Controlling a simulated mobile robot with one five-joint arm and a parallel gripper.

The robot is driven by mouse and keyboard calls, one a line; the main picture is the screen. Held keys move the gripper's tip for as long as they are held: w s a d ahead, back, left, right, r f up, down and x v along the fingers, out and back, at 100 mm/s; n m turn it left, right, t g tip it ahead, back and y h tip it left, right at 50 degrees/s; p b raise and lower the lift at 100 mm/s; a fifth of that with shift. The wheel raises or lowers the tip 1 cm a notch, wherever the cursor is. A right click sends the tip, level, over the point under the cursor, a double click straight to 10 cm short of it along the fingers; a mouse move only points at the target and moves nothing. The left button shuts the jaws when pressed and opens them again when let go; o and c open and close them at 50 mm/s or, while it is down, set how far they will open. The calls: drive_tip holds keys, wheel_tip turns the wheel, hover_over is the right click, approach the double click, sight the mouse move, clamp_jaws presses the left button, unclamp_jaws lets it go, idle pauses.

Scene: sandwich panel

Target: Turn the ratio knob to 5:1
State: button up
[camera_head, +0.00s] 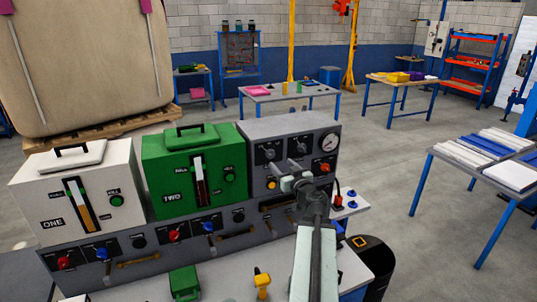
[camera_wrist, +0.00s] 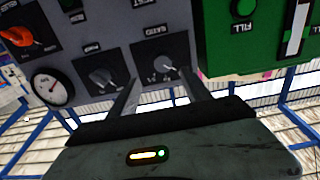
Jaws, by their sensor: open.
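The ratio knob (camera_wrist: 166,66) is a small dark knob with a pale pointer on a black plate, seen upside down in the wrist view. Its scale numbers are too small to read surely, and I cannot tell which one it points at. In the head view it appears as the upper-left knob (camera_head: 268,153) of the grey panel (camera_head: 253,138). My gripper (camera_wrist: 160,78) is open and empty. Its two fingers point at the panel, one on each side of the ratio knob in the wrist view. I cannot tell contact. My gripper (camera_head: 289,183) also shows before the panel in the head view.
Another dark knob (camera_wrist: 101,77), a round gauge (camera_wrist: 50,87) and a red knob (camera_wrist: 32,38) sit close by on the panel. The green unit TWO (camera_head: 194,165) and white unit ONE (camera_head: 72,193) stand to the left. A green box (camera_head: 184,283) lies in front.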

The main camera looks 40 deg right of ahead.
sight(271, 155)
drive_tip(key=x, duration=0.8)
drive_tip(key=shift+w+a, duration=0.1)
drive_tip(key=shift+a, duration=0.15)
drive_tip(key=c, duration=1.1)
drive_tip(key=shift+a, duration=0.1)
clamp_jaws()
